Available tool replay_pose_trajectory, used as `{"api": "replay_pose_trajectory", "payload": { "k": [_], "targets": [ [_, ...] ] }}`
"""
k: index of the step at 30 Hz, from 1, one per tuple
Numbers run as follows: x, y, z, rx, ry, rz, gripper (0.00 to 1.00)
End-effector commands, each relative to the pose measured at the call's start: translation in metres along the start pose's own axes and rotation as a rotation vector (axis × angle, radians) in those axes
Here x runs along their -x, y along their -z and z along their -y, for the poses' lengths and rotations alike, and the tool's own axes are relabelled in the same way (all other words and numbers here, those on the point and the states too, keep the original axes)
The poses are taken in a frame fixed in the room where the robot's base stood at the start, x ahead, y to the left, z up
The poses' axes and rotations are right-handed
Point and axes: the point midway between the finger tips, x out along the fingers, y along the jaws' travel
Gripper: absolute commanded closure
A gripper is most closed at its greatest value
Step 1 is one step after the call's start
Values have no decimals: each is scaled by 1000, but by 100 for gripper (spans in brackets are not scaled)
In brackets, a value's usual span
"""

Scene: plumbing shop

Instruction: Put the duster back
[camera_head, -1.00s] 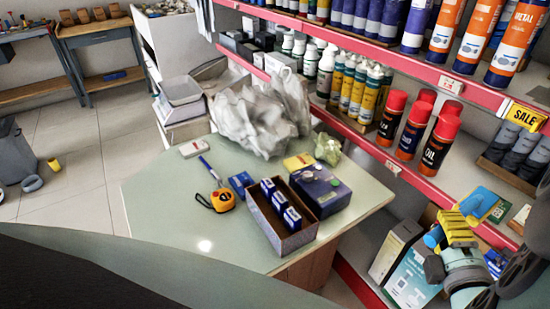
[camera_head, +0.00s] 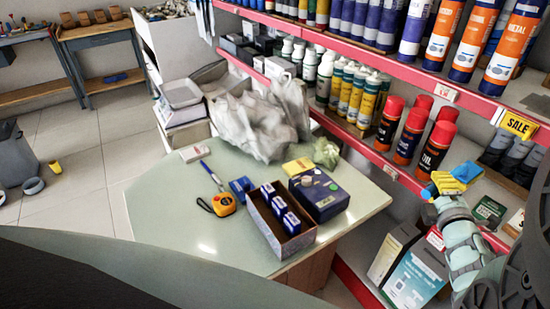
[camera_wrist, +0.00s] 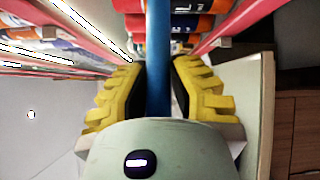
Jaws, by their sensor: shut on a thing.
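My gripper (camera_head: 452,184) has yellow fingers and is at the right of the head view, in front of the red-edged shelving. It is shut on a blue rod, which I take to be the duster (camera_wrist: 158,75). In the wrist view the rod runs upright between the two yellow finger pads of my gripper (camera_wrist: 158,88). In the head view only short blue parts of the duster (camera_head: 467,171) show by the fingers. Its far end cannot be made out. Red-capped cans (camera_wrist: 188,24) show beyond the rod in the wrist view.
Red-capped spray cans (camera_head: 410,134) stand on the middle shelf (camera_head: 410,180), left of my gripper. White boxes (camera_head: 415,280) stand lower down. The counter (camera_head: 165,213) holds a cardboard box (camera_head: 283,243), a tape measure (camera_head: 223,204) and plastic bags.

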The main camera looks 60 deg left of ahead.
Motion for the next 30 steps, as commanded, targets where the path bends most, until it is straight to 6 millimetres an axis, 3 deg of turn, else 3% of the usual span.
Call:
{"api": "replay_pose_trajectory", "payload": {
  "k": [4,12,22,23,28,30],
  "targets": [
    [-4,1,4,0,-2,-4,100],
    [-3,4,30,-1,-1,0,100],
    [-3,4,35,1,-1,1,100],
    [-3,4,35,-1,0,1,77],
    [-2,4,35,0,0,1,59],
    [-2,4,35,0,0,1,56]
  ]
}}
